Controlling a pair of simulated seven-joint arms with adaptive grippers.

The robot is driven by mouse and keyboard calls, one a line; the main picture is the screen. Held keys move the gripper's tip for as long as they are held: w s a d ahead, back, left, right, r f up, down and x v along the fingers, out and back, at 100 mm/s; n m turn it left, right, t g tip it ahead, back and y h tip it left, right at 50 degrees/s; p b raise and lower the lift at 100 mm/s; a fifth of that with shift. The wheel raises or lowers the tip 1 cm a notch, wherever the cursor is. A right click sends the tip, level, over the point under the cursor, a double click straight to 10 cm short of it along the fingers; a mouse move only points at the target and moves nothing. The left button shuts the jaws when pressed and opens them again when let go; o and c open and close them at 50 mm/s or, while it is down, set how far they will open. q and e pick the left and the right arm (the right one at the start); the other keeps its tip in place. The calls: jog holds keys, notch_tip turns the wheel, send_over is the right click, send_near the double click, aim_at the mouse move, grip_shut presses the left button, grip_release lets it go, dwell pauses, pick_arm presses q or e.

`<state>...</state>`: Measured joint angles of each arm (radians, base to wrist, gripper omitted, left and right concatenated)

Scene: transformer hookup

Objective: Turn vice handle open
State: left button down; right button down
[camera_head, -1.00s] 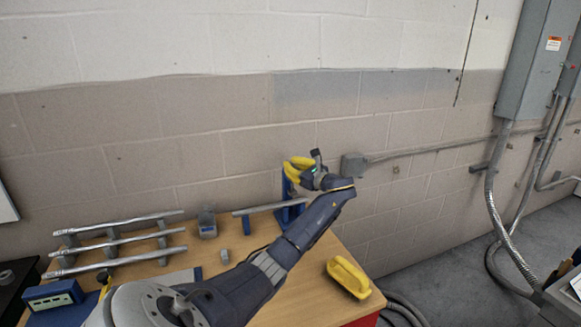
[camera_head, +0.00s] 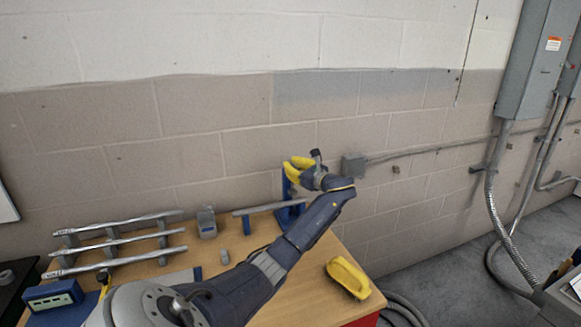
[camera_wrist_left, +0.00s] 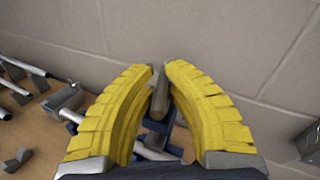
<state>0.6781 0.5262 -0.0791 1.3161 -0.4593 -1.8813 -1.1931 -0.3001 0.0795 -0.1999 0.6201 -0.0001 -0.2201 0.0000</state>
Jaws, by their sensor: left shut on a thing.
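The blue vice (camera_head: 291,214) stands at the back right of the wooden bench, partly hidden behind my left arm. A grey pipe extends left from it. My left gripper (camera_head: 290,169) is above the vice in the head view, with its yellow fingers pointing left. In the left wrist view, the gripper (camera_wrist_left: 160,72) is shut on the grey vice handle (camera_wrist_left: 159,94), which stands between the fingertips. Blue parts of the vice show below and behind it. My right gripper is not in view.
Several metal pipes (camera_head: 115,245) lie on a rack at the bench's left. A small grey box (camera_head: 207,224) and a blue meter (camera_head: 53,294) are on the bench. A yellow object (camera_head: 348,277) lies at the right edge. A block wall (camera_head: 240,150) stands close behind.

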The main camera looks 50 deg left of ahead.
pick_arm(q)
jog(key=c, duration=1.6)
grip_release()
jog(key=shift+w+d+t, duration=0.3)
jog(key=shift+w+d, duration=0.15)
jog(key=shift+w, duration=0.05)
jog(key=shift+o, duration=0.6)
jog(key=shift+s+a, duration=0.15)
jog(key=d, duration=1.2)
jog(key=shift+w, duration=0.2)
jog(key=shift+o, duration=0.4)
